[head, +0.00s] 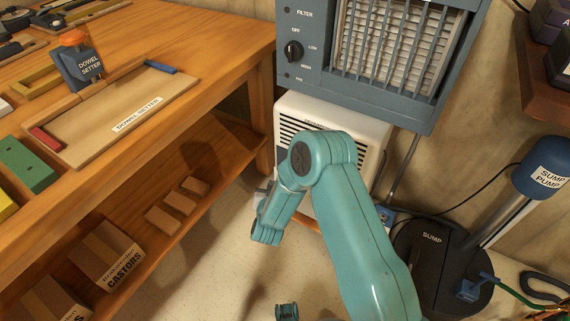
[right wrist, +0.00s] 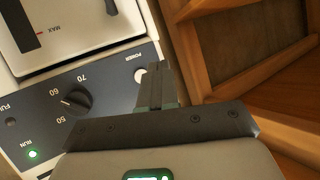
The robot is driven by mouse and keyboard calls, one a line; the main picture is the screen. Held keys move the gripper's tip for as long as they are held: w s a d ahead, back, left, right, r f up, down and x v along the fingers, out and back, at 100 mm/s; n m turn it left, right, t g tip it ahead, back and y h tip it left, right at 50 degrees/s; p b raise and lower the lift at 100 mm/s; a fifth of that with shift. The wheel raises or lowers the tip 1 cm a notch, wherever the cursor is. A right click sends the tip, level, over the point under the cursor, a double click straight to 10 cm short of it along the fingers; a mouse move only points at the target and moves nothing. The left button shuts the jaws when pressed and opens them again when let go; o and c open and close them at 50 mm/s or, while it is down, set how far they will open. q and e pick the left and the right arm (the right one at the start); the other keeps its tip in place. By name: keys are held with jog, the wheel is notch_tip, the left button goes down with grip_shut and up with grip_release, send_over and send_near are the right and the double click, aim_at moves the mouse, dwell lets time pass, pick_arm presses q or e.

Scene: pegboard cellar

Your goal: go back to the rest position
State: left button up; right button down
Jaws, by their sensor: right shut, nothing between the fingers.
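My right arm (head: 365,235) rises from the bottom of the head view and bends down at the elbow. It hides most of my right gripper there. In the right wrist view my right gripper (right wrist: 157,85) is shut, with nothing between its fingers. Its fingertips show in front of a dark control panel (right wrist: 105,95) with a dial, a power button and a green run light. Whether they touch the panel I cannot tell.
A sump pump (head: 540,165) stands at right.

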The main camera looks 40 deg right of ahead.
jog(key=s+a+r+n+y+p, duration=0.1)
jog(key=s+a+r+y+p, duration=0.15)
jog(key=r+p, duration=0.95)
jog(key=s+a+r+n+y+p, duration=0.15)
jog(key=a+r+p, duration=0.25)
jog(key=r+p, duration=0.85)
pick_arm(q)
notch_tip(320, 180, up, 35)
jog(key=s+d+g+p, duration=0.1)
jog(key=s+p, duration=0.1)
jog(key=p, duration=0.9)
jog(key=shift+s+d+m, duration=0.25)
jog(key=shift+s+m, duration=0.05)
pick_arm(e)
jog(key=s+a+r+n+g+y, duration=0.1)
jog(key=s+a+n+g+y, duration=0.1)
jog(key=s+a+g+y, duration=0.2)
jog(key=s+a+r+n+g+y, duration=0.1)
jog(key=s+a+n+g+y, duration=0.2)
jog(key=s, duration=1.6)
jog(key=a+g+y, duration=0.1)
jog(key=a+g, duration=0.2)
jog(key=a, duration=0.4)
jog(key=shift+s+a+r, duration=0.15)
jog(key=shift+s+r, duration=0.1)
jog(key=shift+r, duration=0.05)
pick_arm(q)
jog(key=shift+f, duration=0.1)
